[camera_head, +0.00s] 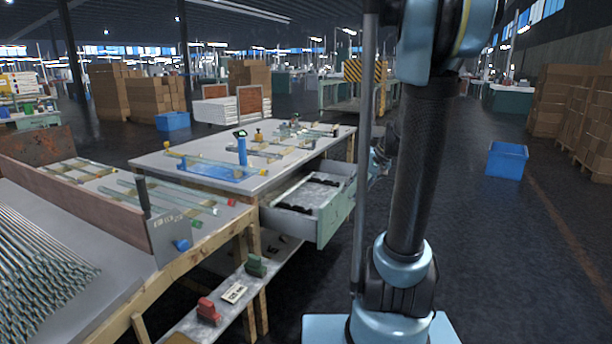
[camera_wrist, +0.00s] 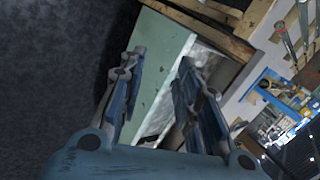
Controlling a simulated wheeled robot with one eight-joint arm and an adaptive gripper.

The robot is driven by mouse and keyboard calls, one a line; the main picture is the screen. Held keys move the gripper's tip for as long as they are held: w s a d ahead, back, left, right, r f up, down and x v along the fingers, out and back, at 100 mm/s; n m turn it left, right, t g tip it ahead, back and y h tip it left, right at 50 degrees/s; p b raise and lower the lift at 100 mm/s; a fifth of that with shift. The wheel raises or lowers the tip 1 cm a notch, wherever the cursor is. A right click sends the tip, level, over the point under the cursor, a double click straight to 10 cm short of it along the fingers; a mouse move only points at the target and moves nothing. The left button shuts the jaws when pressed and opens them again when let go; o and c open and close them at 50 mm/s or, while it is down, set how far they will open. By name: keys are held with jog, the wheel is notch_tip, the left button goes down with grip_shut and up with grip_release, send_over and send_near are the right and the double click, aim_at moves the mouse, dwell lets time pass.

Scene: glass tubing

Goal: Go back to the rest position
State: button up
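My gripper (camera_wrist: 162,62) shows in the wrist view with its two blue-grey fingers spread apart and nothing visible held between them. The pale green front of an open drawer (camera_wrist: 160,38) lies beyond and between the fingers; I cannot tell whether they touch it. In the head view the drawer (camera_head: 336,214) is pulled out from under the worktable (camera_head: 205,150), with dark items inside. A small part of my gripper (camera_head: 380,162) shows just right of the drawer, mostly hidden behind my upright arm.
A blue stand (camera_head: 242,150) and glass tubes are on the worktable. A second bench (camera_head: 60,235) with bundled rods is at the left. A low shelf holds a red object (camera_head: 208,310) and a green one (camera_head: 256,265). A blue bin (camera_head: 507,160) stands right; floor around it is clear.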

jog(key=s+d+f+n+h, duration=0.1)
jog(key=s+f+h, duration=0.2)
jog(key=s, duration=0.8)
jog(key=s+d+f+n+h, duration=0.2)
jog(key=s+f, duration=0.3)
jog(key=s, duration=0.7)
jog(key=shift+s+f+h, duration=0.15)
jog(key=shift+f+h, duration=0.1)
jog(key=shift+h, duration=0.35)
jog(key=shift+w+f, duration=0.2)
jog(key=shift+w, duration=0.25)
